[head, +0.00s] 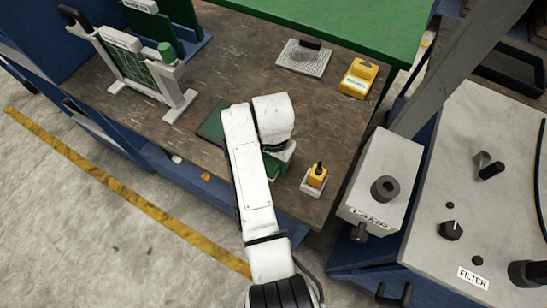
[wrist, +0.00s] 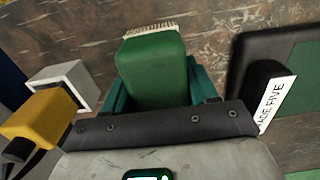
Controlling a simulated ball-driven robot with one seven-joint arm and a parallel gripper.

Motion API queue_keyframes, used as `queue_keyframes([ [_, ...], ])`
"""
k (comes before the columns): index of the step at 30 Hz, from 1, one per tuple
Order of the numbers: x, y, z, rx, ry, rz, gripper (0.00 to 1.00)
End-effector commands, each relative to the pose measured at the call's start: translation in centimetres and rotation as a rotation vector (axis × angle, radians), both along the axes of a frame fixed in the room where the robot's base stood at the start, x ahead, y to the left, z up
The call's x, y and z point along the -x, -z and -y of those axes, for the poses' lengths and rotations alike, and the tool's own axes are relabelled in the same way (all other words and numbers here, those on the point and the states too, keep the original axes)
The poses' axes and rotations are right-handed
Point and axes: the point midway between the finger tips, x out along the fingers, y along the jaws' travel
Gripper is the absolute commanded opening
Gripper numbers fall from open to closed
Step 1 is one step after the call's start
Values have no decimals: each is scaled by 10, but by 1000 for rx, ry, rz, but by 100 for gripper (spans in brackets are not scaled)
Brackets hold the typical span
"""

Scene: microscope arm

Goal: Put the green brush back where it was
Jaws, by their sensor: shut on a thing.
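My gripper (wrist: 152,95) is shut on the green brush (wrist: 152,65), with a teal finger on either side of it. The brush's pale bristles (wrist: 150,29) show at its far end in the wrist view, over the brown bench top. In the head view my gripper (head: 282,155) is near the bench's front edge, partly hidden by my white arm. A green part of the brush (head: 272,170) shows just below it. I cannot tell whether the brush touches the bench.
A yellow block in a white holder (head: 315,179) stands close at right; a dark green board (head: 211,122) lies left. A white rack (head: 175,107) stands back left. A mesh plate (head: 303,60) and yellow object (head: 358,79) are farther back. A grey lamp box (head: 385,185) stands right.

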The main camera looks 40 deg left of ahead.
Motion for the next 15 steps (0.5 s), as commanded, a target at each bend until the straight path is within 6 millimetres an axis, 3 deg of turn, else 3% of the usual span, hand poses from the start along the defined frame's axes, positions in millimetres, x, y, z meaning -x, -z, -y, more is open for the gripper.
queue_keyframes([
  [5, 0, 4, 0, 0, 0, 0, 33],
  [6, 0, 3, 0, 0, 0, 0, 61],
  [13, 0, 3, 0, 0, 0, 0, 83],
  [15, 0, 3, 0, 0, 0, 0, 83],
])
